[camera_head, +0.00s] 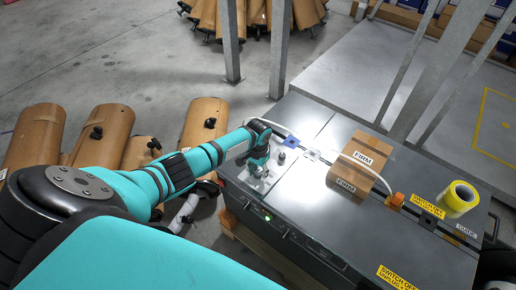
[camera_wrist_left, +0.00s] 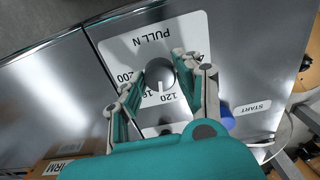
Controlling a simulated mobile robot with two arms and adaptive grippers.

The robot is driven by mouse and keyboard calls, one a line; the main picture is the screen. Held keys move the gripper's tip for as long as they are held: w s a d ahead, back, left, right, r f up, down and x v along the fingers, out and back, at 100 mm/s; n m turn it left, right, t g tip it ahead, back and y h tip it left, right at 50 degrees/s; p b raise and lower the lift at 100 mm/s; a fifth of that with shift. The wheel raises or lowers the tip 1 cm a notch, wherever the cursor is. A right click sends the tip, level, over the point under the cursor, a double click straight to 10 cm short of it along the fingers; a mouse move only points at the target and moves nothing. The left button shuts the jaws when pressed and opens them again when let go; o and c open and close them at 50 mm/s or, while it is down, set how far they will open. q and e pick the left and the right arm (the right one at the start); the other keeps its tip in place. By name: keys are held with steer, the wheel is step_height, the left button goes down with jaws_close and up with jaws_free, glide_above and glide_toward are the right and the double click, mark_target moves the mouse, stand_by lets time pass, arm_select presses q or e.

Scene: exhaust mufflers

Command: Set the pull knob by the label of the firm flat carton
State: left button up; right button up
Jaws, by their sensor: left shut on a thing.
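The pull knob (camera_wrist_left: 160,74) is a round grey dial on a white plate (camera_wrist_left: 145,48) marked "PULL N", upside down in the left wrist view. Its pale pointer line faces the plate's numbers, between 120 and a partly hidden one beginning with 16; 200 also shows. My left gripper (camera_wrist_left: 158,80) has its fingers on both sides of the knob, shut on it. In the head view the left gripper (camera_head: 258,166) is over the machine's near left corner and hides the knob. The flat brown carton (camera_head: 361,163) labelled "FIRM" lies on the machine. My right gripper is out of view.
A white strap (camera_head: 352,160) arches over the carton towards an orange block (camera_head: 395,200). A yellow tape roll (camera_head: 458,198) sits at the machine's right. A blue part (camera_head: 291,141) is close beside my left gripper. Brown mufflers (camera_head: 103,132) lie left of the machine.

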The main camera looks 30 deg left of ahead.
mark_target(258, 173)
arm_select(q)
steer(key=shift+n+p, duration=0.5)
steer(key=shift+n, duration=0.5)
steer(key=shift+w, duration=0.1)
steer(key=o, duration=1.1)
steer(key=shift+o, duration=0.2)
step_height(258, 173, up, 12)
